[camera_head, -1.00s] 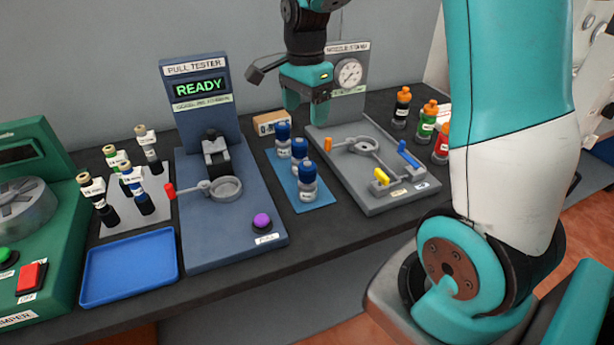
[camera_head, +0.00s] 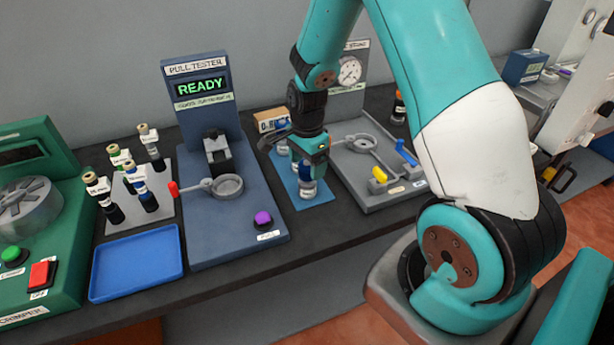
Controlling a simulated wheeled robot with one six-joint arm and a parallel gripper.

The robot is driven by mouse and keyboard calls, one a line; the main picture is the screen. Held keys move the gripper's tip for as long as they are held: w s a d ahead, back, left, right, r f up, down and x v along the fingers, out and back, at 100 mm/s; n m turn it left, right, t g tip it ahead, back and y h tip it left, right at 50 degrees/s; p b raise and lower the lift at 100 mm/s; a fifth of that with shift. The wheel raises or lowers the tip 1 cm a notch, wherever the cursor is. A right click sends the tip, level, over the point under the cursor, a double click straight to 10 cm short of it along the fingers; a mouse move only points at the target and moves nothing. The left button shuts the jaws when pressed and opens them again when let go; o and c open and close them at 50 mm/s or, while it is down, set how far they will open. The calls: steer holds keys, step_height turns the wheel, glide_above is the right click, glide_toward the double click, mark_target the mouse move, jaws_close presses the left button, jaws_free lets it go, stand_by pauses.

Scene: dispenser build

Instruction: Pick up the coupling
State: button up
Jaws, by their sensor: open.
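Blue-and-white cylindrical pieces stand upright on a blue mat (camera_head: 318,200) between the pull tester and the gauge stand; I cannot tell for sure which thing is the coupling. The front blue-and-white piece (camera_head: 307,189) shows its lower part below my gripper. The pieces behind it are partly hidden by my gripper and arm. My gripper (camera_head: 307,164) points down over the front piece, very close to its top. It is open; whether its fingers touch the piece is hidden.
The pull tester (camera_head: 225,225), with a purple button, stands left of the mat. The gauge stand (camera_head: 372,190) with yellow and blue levers is at right. A box (camera_head: 272,121) sits behind.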

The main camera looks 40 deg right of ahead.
steer(key=shift+f, duration=1.2)
steer(key=c, duration=1.3)
steer(key=shift+r, duration=0.1)
steer(key=shift+c, duration=0.2)
